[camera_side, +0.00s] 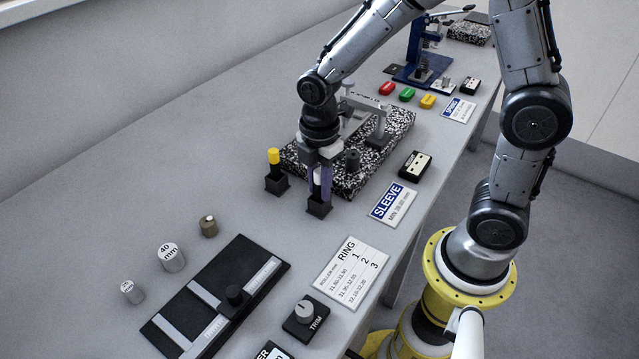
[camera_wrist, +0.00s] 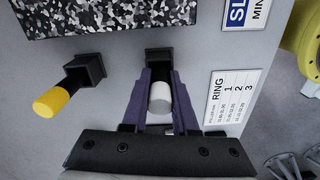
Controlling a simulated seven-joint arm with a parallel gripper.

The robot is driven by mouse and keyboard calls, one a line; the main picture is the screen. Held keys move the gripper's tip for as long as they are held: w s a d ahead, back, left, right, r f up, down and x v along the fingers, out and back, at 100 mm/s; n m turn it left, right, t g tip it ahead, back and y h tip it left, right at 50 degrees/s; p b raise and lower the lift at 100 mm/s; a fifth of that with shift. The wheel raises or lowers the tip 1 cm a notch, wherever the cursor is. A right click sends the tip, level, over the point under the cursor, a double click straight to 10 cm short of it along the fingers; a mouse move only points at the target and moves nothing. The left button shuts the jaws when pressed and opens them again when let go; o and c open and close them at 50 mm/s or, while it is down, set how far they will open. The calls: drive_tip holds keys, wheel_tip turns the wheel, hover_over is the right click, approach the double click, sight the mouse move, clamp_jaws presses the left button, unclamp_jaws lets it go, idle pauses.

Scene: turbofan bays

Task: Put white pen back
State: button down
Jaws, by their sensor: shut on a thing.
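The white pen (camera_side: 317,178) stands upright at a small black square holder (camera_side: 319,207) in front of the speckled slab. My gripper (camera_side: 318,184) is above that holder with its purple fingers shut on the pen. In the wrist view, the pen's white end (camera_wrist: 160,98) shows between the fingers (camera_wrist: 160,92), and the black holder (camera_wrist: 159,60) is just beyond. The pen's lower end lines up with the holder; I cannot tell how deep it sits. A second pen with a yellow cap (camera_side: 273,156) stands in another black holder (camera_side: 276,182) to the left.
The speckled slab (camera_side: 377,163) with a metal gauge stand is close behind my gripper. The SLEEVE card (camera_side: 393,203) and RING card (camera_side: 352,272) lie flat to the right and front. A black-and-white box (camera_side: 415,166) lies beyond. Table between the holders and the metal cylinders (camera_side: 171,257) is clear.

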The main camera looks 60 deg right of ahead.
drive_tip(key=shift+f, duration=0.15)
drive_tip(key=c, duration=0.7)
unclamp_jaws()
wheel_tip(320, 180, up, 12)
drive_tip(key=shift+r, duration=0.15)
drive_tip(key=shift+s+d+r+m+t, duration=0.6)
drive_tip(key=shift+s+m+t, duration=0.35)
drive_tip(key=shift+s+m, duration=1.65)
drive_tip(key=shift+s+d+r+m+t, duration=0.6)
drive_tip(key=shift+s+m+t, duration=0.3)
drive_tip(key=shift+s+m, duration=1.75)
drive_tip(key=shift+s+d+r+m+t, duration=0.6)
drive_tip(key=shift+s+m+t, duration=0.35)
drive_tip(key=shift+s+m, duration=1.65)
drive_tip(key=shift+w+m, duration=0.25)
drive_tip(key=shift+w, duration=0.05)
